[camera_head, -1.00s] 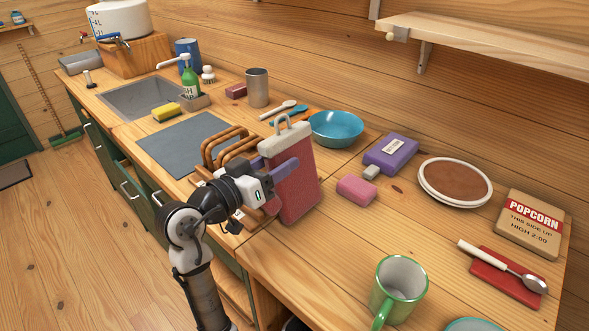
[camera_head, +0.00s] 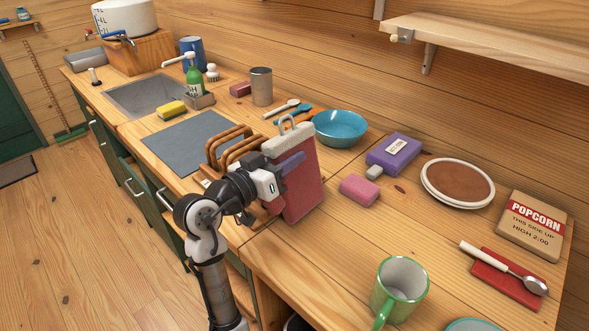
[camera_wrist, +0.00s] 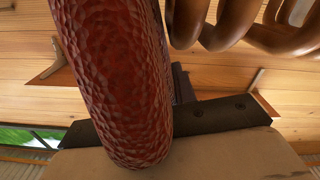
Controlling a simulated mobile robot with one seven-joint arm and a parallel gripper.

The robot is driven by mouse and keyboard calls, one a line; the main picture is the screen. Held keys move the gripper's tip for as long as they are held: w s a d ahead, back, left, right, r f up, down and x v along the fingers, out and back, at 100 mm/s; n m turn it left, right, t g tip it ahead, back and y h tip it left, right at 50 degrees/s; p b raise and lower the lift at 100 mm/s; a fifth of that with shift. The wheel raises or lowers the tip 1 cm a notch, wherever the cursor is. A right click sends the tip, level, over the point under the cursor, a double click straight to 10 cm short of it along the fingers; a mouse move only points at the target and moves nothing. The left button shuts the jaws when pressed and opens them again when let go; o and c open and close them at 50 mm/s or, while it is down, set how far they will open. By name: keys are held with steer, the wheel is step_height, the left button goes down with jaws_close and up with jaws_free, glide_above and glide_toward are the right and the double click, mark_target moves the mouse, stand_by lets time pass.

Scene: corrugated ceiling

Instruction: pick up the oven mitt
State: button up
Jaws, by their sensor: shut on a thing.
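The oven mitt (camera_head: 304,191) is a dark red, textured upright block with a pale cuff and a grey loop on top. It stands at the counter's front edge in the head view, beside the wooden rack (camera_head: 229,146). My gripper (camera_head: 286,176) reaches it from the left and is shut on it, one dark finger across its near face. In the wrist view the mitt (camera_wrist: 112,75) fills the left middle, close to the lens. Its far side is hidden, and I cannot tell whether its bottom touches the counter.
The rack's brown bars (camera_wrist: 215,22) are very close to the mitt. A pink sponge (camera_head: 359,190), a purple box (camera_head: 394,152) and a blue bowl (camera_head: 341,128) lie to the right and behind. A green mug (camera_head: 400,290) stands at the front.

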steer(key=shift+r, duration=0.2)
step_height(320, 180, up, 20)
steer(key=b, duration=0.1)
steer(key=shift+f+b, duration=0.15)
steer(key=shift+b, duration=0.15)
stand_by(0.8)
